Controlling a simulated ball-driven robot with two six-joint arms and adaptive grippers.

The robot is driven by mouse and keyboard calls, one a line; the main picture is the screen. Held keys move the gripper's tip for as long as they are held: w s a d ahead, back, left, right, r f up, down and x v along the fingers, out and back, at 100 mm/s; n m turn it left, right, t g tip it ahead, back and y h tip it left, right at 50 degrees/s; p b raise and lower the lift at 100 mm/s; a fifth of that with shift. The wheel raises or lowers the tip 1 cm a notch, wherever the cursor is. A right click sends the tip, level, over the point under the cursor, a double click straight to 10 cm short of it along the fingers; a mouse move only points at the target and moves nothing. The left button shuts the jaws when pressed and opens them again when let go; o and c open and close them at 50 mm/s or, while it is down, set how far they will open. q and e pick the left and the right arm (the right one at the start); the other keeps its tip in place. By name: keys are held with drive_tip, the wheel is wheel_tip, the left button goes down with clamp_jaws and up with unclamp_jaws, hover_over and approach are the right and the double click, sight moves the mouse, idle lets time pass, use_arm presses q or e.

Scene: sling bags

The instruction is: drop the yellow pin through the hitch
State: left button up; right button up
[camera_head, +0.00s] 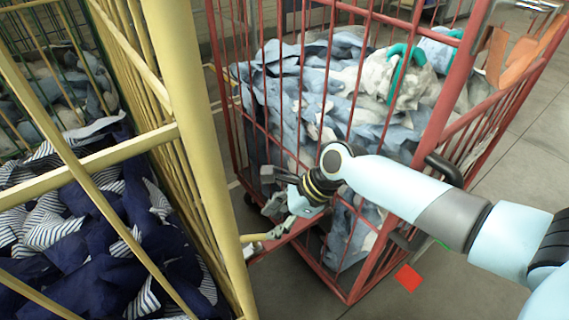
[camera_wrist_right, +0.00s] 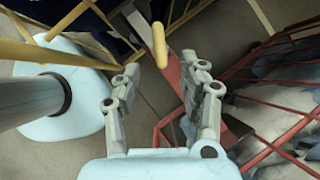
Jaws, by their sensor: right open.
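The yellow pin (camera_wrist_right: 160,45) shows in the right wrist view as a short, round-ended rod just beyond my fingertips. It looks close to the end of the red drawbar (camera_wrist_right: 188,88); I cannot tell whether it sits in a hole there. My right gripper (camera_head: 270,190) is above the drawbar. In the wrist view its fingers (camera_wrist_right: 160,68) are apart, with nothing gripped. My left gripper is out of view.
The yellow cage cart (camera_head: 195,150) with navy and striped cloth stands at left. The red cage cart (camera_head: 440,90), full of blue-grey cloth, stands behind my right arm. A narrow floor gap lies between them. A red square (camera_head: 408,278) is low beside the red cart.

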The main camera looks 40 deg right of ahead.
drive_tip(key=v, duration=0.4)
drive_tip(key=shift+r, duration=0.1)
drive_tip(key=shift+s, duration=0.1)
idle(0.3)
drive_tip(key=s+d+f+n+g+h, duration=0.25)
drive_tip(key=s+f+n, duration=0.25)
drive_tip(key=s+f, duration=1.4)
drive_tip(key=s+f+n+h, duration=0.1)
drive_tip(key=s+f+n, duration=0.3)
drive_tip(key=s+n, duration=0.4)
drive_tip(key=s+d+f+n+g+h, duration=0.1)
drive_tip(key=s+f+n, duration=0.4)
drive_tip(key=n, duration=0.8)
drive_tip(key=s+h, duration=0.1)
drive_tip(key=s, duration=0.2)
drive_tip(key=shift+s+d, duration=0.3)
drive_tip(key=shift+s, duration=0.05)
drive_tip(key=shift+f+h, duration=0.1)
drive_tip(key=shift+h, duration=0.15)
